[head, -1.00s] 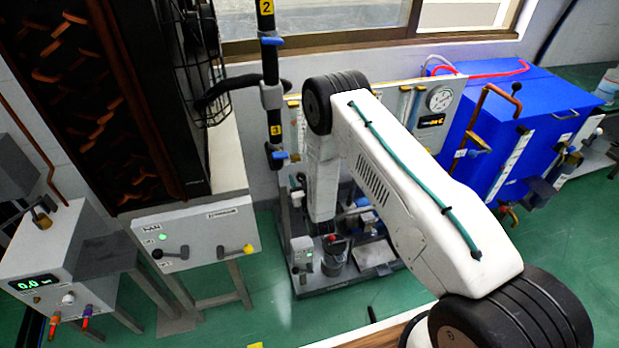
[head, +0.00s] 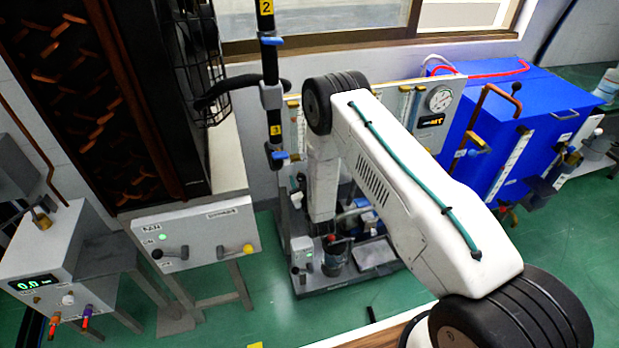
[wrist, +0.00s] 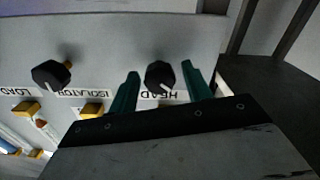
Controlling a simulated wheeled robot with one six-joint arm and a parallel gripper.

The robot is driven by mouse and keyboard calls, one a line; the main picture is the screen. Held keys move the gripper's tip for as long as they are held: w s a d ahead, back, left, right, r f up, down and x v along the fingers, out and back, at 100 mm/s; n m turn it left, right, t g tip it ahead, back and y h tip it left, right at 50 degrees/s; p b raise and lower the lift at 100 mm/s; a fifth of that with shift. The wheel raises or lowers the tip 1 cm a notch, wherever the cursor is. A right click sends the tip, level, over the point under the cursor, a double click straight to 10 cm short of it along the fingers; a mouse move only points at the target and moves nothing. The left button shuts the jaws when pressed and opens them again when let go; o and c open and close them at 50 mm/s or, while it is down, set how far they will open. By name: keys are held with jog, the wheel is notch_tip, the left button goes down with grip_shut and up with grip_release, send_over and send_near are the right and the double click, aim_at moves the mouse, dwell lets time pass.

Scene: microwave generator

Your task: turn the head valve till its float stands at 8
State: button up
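The head valve is a black knob (wrist: 160,76) with a white pointer line, above an upside-down HEAD label on a pale panel in the wrist view. My gripper (wrist: 160,70) has its two green fingers on either side of this knob. A narrow gap shows between each finger and the knob, so the gripper looks open around it. In the head view my arm covers the gripper and the knob. I cannot make out the float or its reading; a scale board (head: 297,125) stands partly behind my arm.
A second black knob (wrist: 52,74), by the ISOLATOR label, sits left of the head knob. Yellow fittings (wrist: 92,110) lie below it. In the head view a round gauge (head: 440,98) is above a small orange display (head: 431,122). A blue tank (head: 540,125) stands at right.

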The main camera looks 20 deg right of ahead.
jog(key=s, duration=0.8)
jog(key=shift+w, duration=0.1)
dwell(0.5)
jog(key=s+f+m+g, duration=0.1)
jog(key=s+f+g, duration=0.5)
jog(key=f+g, duration=0.3)
jog(key=s+d+r+g, duration=0.2)
jog(key=s+r, duration=0.9)
jog(key=r, duration=0.6)
jog(key=s+d+r+m+g, duration=0.1)
jog(key=s+d+r+g, duration=0.1)
jog(key=s+r, duration=1)
jog(key=s+d+r+m+g, duration=0.1)
jog(key=s+d+r+g, duration=0.1)
jog(key=s+r, duration=1)
notch_tip(320, 180, up, 12)
jog(key=shift+f+g, duration=0.2)
jog(key=shift+g, duration=0.6)
